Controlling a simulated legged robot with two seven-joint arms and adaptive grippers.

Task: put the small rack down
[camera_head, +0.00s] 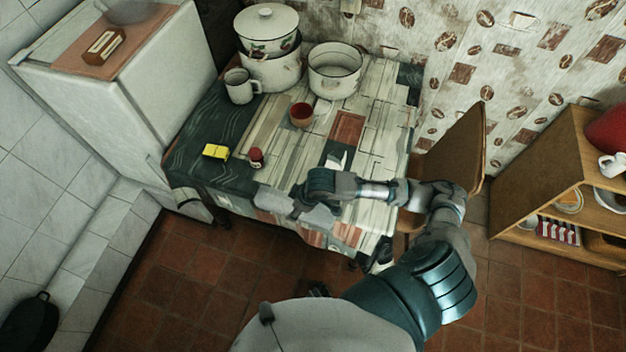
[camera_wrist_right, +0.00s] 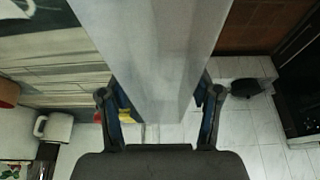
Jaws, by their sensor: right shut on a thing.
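My right gripper (camera_head: 302,199) is over the front edge of the table in the head view, its arm coming in from the right. It is shut on a pale grey, flat-sided thing, which I take to be the small rack (camera_head: 273,199). In the right wrist view the rack (camera_wrist_right: 152,50) runs as a plain grey panel between the two fingers of the gripper (camera_wrist_right: 160,105). Its full shape is hidden by the gripper, and I cannot tell whether it touches the table. My left gripper is not in view.
The table (camera_head: 375,125) holds a lidded pot (camera_head: 268,40), an open pot (camera_head: 335,72), a white mug (camera_head: 240,87), a red-brown cup (camera_head: 302,115), a yellow box (camera_head: 215,152) and a small red jar (camera_head: 256,158). A chair (camera_head: 462,140) and wooden shelf (camera_head: 545,175) stand right.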

